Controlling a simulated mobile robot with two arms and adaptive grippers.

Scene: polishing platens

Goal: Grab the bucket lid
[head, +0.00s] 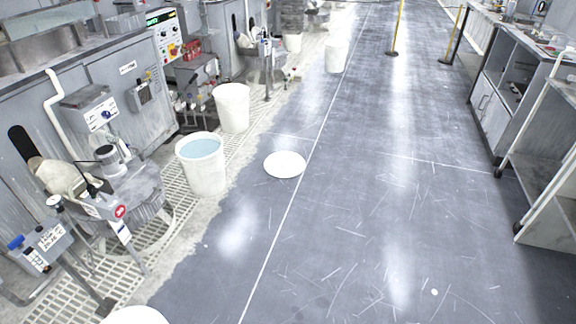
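A round white lid (285,164) lies flat on the dark floor near the middle of the view, beside the white floor line. A white bucket (206,172) filled with pale blue liquid stands to its left, open at the top. Another white bucket (232,108) stands just behind that one. Part of a round white shape (135,315) shows at the bottom edge; I cannot tell whether it is a lid or a bucket. Neither of my grippers is in view.
Grey machines (100,115) and a pale floor grating (180,215) line the left side. A wheeled cabinet (545,150) stands at the right. A yellow post (396,28) and a further white bucket (335,57) stand farther off. The central dark floor (390,220) is clear.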

